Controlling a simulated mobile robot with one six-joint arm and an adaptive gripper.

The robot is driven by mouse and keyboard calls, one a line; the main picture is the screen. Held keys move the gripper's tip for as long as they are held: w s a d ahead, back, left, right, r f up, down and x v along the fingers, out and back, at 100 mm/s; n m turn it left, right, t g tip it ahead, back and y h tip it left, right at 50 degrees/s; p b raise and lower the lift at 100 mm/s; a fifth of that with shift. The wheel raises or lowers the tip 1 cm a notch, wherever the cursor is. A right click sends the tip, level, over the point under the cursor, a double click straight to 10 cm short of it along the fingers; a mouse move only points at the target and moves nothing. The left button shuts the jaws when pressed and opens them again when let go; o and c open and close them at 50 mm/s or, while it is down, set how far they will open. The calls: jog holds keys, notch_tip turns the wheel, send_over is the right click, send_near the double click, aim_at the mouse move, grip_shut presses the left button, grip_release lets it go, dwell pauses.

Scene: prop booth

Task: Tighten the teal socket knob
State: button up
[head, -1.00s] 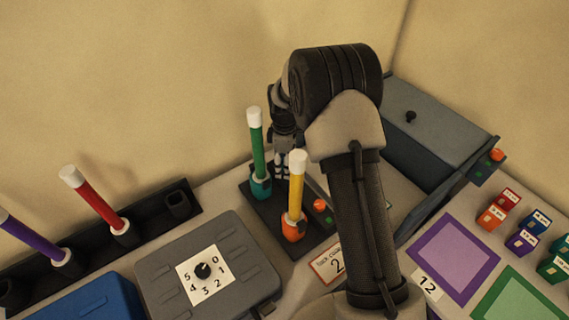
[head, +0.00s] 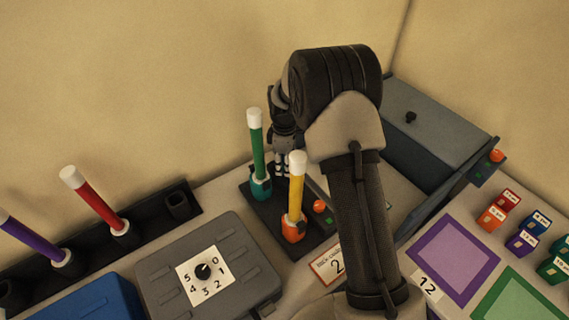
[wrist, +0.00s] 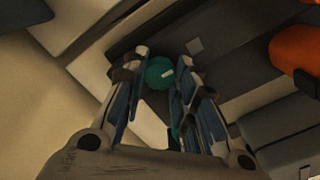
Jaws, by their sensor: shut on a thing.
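The teal socket (head: 260,188) stands on a dark base, with an upright green rod (head: 257,145) with a white top in it. My gripper (head: 281,170) is low beside the socket, to its right, pointing down. In the wrist view the round teal knob (wrist: 160,72) with a pale mark lies between the fingertips of my gripper (wrist: 160,75), which is shut on it. In the head view I cannot make out the knob apart from the socket and fingers.
An orange socket (head: 293,229) with a yellow rod (head: 297,190) stands close in front of my gripper. An orange button (head: 319,206) sits on the base (head: 265,212). A grey box (head: 430,125) is to the right, a grey dial case (head: 240,265) to the left.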

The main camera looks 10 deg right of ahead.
jog(key=m+p, duration=0.2)
jog(key=m, duration=0.3)
jog(key=shift+m, duration=0.3)
jog(key=m+p, duration=0.1)
jog(key=m, duration=0.4)
jog(key=m+p, duration=0.1)
jog(key=m, duration=0.4)
jog(key=shift+m, duration=0.4)
jog(key=m, duration=0.5)
jog(key=shift+m+p, duration=0.3)
jog(key=o, duration=1.1)
